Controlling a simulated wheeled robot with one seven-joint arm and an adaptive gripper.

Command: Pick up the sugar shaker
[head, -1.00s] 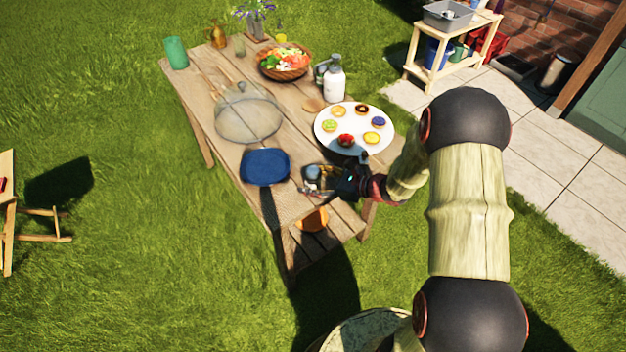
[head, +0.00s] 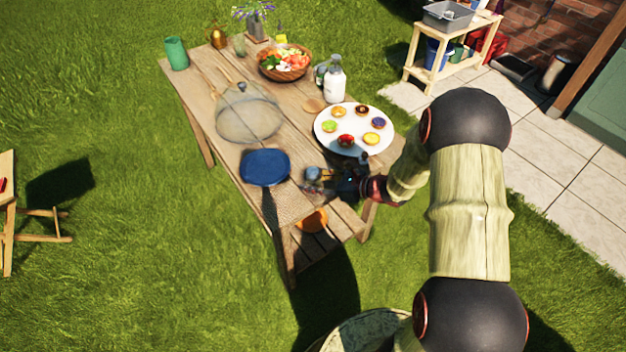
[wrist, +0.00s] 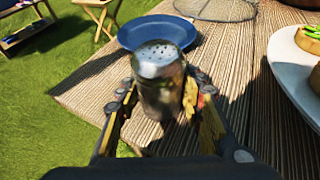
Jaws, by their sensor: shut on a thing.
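The sugar shaker (wrist: 160,88) has a perforated metal top and a glass-like body, and stands upright between my fingers in the wrist view. My gripper (wrist: 160,105) is shut on its body, one finger on each side. In the head view my gripper (head: 322,182) is at the near right part of the table, and the shaker (head: 312,174) shows small at its tip, just right of the blue plate. The shaker's lower end is hidden in the wrist view, so I cannot tell whether it touches the table.
A blue plate (head: 265,167) lies beside the shaker. A white platter (head: 352,146) of tarts is behind my gripper. A mesh dome (head: 248,118), a white bottle (head: 335,85) and a salad bowl (head: 285,74) stand farther back on the wooden table (head: 205,92). An orange item (head: 312,220) is at the near end.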

